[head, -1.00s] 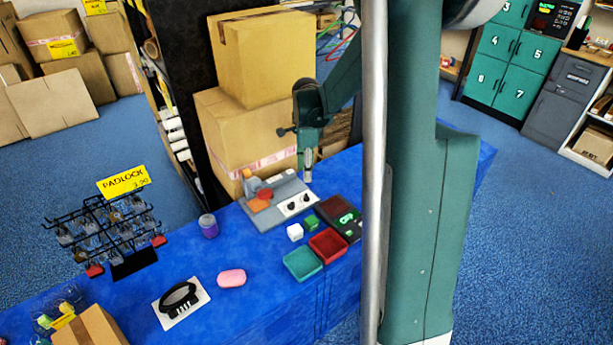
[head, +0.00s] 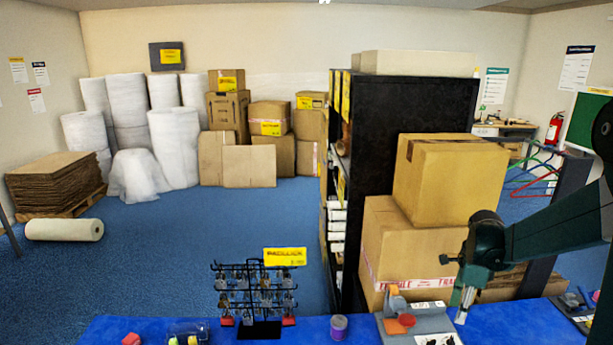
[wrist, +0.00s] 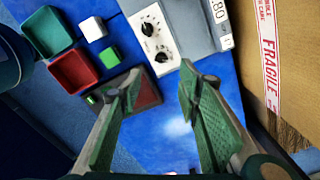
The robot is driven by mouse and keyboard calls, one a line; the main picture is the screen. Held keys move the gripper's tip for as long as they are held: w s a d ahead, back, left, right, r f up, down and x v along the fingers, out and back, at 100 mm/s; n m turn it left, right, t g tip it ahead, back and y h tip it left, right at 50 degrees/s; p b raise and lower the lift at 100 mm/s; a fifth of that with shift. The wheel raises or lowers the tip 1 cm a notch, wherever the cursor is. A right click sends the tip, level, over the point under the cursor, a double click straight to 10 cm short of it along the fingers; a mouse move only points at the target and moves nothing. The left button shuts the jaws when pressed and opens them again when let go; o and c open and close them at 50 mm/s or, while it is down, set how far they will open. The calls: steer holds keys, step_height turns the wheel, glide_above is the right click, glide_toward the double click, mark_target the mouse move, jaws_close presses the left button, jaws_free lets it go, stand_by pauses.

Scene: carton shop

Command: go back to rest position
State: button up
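My gripper (head: 463,304) hangs over the back right of the blue table, beside the grey device (head: 414,324) with orange parts and dials. In the wrist view my gripper (wrist: 156,103) has its two green fingers spread apart with nothing between them, only blue tabletop beyond. The wrist view also shows the grey device (wrist: 180,22), a red tray (wrist: 73,71), a teal tray (wrist: 46,32), a white cube (wrist: 92,29) and a green cube (wrist: 110,57). A dark tray with a reddish inside (wrist: 147,92) is partly hidden behind the left finger.
A padlock rack (head: 255,295) and a purple jar (head: 338,327) stand on the blue table (head: 305,328). Large cartons (head: 447,180) are stacked close behind my gripper, next to a tall black shelf (head: 400,120). Open blue floor (head: 180,240) lies at the back left.

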steer(key=s+a+r+n+t, duration=0.2)
steer(key=s+a+r+n, duration=0.35)
steer(key=a, duration=0.25)
steer(key=s+a+r+n+t, duration=0.1)
steer(key=s+a+r+n, duration=0.3)
steer(key=a+r+n, duration=0.3)
steer(key=s+a+r+n+t, duration=0.2)
steer(key=s+a+n+t, duration=0.2)
steer(key=s+a+n, duration=0.7)
steer(key=shift+s+a, duration=1.2)
steer(key=shift+s, duration=0.35)
